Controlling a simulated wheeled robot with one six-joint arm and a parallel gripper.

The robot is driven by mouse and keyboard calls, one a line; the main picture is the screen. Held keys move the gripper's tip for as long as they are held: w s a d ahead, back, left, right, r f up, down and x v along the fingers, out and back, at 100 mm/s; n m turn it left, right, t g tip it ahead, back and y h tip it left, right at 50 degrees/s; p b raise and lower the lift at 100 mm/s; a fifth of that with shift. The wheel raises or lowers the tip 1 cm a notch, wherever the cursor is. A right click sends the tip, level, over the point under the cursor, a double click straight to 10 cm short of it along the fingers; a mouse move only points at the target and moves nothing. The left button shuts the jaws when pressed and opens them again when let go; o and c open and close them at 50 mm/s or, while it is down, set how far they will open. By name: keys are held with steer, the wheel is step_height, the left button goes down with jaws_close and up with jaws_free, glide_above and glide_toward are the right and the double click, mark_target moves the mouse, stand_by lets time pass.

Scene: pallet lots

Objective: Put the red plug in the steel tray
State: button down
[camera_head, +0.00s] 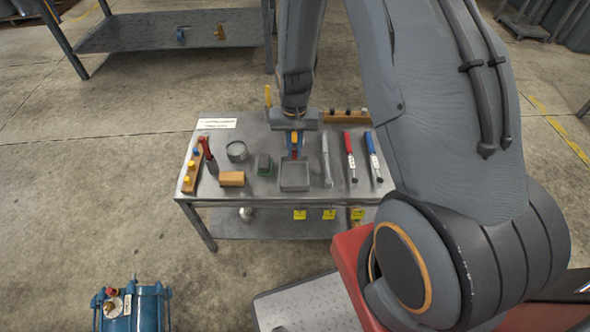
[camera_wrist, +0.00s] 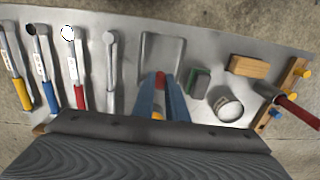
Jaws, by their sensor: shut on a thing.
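The steel tray (camera_head: 295,186) is a shallow, square grey tray on the front middle of the workbench, and it looks empty. In the wrist view the tray (camera_wrist: 147,46) lies just past my fingertips. My gripper (camera_head: 294,146) points down at the tray's far edge in the head view. Its blue fingers (camera_wrist: 161,92) are shut on the red plug (camera_wrist: 160,78), whose red end shows between the tips. The plug is mostly hidden by the fingers. I cannot tell how far above the bench it is.
A green-and-black block (camera_head: 264,165), a wooden block (camera_head: 232,179) and a round tin (camera_head: 236,151) stand left of the tray. A steel wrench (camera_head: 326,160), a red-handled tool (camera_head: 350,158) and a blue-handled tool (camera_head: 374,157) lie right of it. A wooden rack (camera_head: 189,170) edges the left.

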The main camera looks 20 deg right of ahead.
mark_target(295, 152)
step_height(295, 152, down, 9)
steer(key=shift+r+p, duration=0.1)
steer(key=shift+p, duration=0.2)
steer(key=c, duration=1.8)
jaws_free()
steer(key=shift+o, duration=0.2)
step_height(295, 152, up, 12)
steer(key=shift+r+b, duration=0.1)
steer(key=shift+b, duration=0.4)
steer(key=s+r+n, duration=0.3)
steer(key=s+r, duration=1.5)
steer(key=r, duration=0.1)
steer(key=shift+s+d+r, duration=0.3)
steer(key=shift+d+r, duration=0.05)
